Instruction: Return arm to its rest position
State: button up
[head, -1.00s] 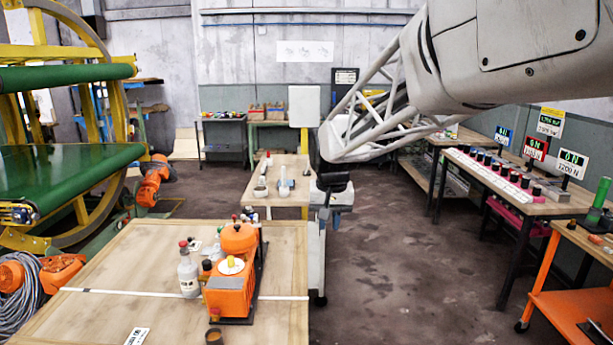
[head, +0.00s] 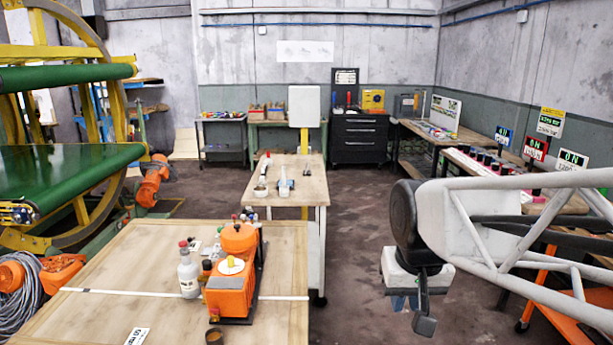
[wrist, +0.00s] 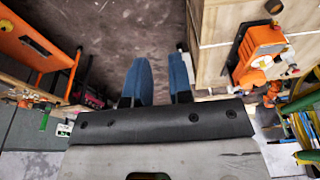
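My arm is folded in at the right of the head view, with its white lattice link (head: 500,225) reaching in from the right edge. My gripper (head: 405,303) hangs below the black wrist joint, over the bare floor right of the wooden tables. In the wrist view my gripper (wrist: 160,65) shows two blue fingers set apart with only dark floor between them. It holds nothing and touches nothing.
A wooden crate top (head: 110,285) at the front left carries an orange pump (head: 231,290) and a white bottle (head: 188,272). A narrower wooden table (head: 305,185) stands behind it. An orange cart (head: 555,310) is at the right. The middle floor is clear.

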jog(key=s+d+f, duration=0.2)
jog(key=s+f, duration=0.1)
jog(key=s, duration=0.6)
jog(key=shift+s+f, duration=0.25)
jog(key=shift+f, duration=0.05)
